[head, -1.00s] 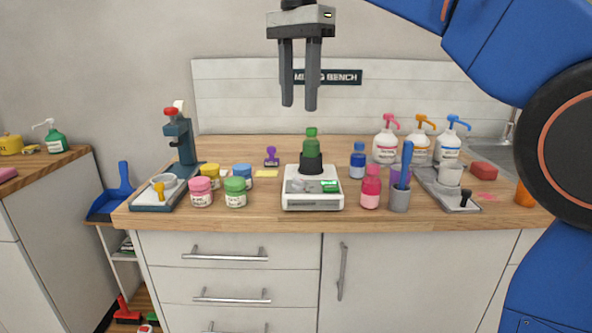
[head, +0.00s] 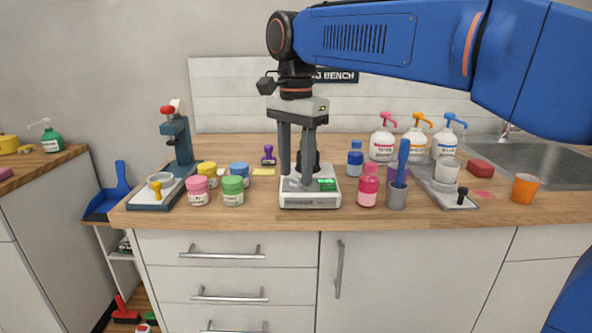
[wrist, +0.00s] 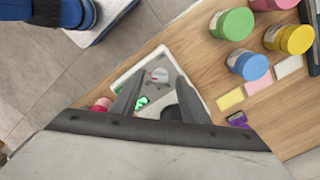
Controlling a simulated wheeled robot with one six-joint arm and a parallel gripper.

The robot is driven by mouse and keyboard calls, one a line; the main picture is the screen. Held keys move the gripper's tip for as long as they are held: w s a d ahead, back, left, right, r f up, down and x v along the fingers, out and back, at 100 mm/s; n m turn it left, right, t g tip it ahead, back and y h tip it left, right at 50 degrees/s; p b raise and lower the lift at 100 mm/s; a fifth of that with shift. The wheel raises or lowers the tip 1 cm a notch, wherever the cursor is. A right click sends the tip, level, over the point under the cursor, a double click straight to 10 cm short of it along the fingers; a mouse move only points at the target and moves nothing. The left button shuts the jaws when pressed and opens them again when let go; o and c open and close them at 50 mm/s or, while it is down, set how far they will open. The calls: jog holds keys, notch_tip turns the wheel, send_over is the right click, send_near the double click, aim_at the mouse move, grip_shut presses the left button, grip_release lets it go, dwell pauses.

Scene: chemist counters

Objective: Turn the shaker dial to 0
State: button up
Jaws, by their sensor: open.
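The shaker (head: 310,201) is a low white box on the wooden counter, with a lit green display (head: 327,185) at its front right. Its grey dial (wrist: 159,75) shows between my fingertips in the wrist view; the number it points to is too small to read. My gripper (head: 295,180) is open and points down over the shaker's front left, its fingers on either side of the dial. I cannot tell whether they touch it.
Pink (head: 198,191) and green (head: 233,191) jars stand left of the shaker. A pink bottle (head: 368,186) and a grey cup (head: 396,196) with a blue tool stand close on its right. Pump bottles (head: 383,143) line the back right. The counter's front edge is just before the shaker.

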jog(key=shift+f, duration=0.5)
grip_shut()
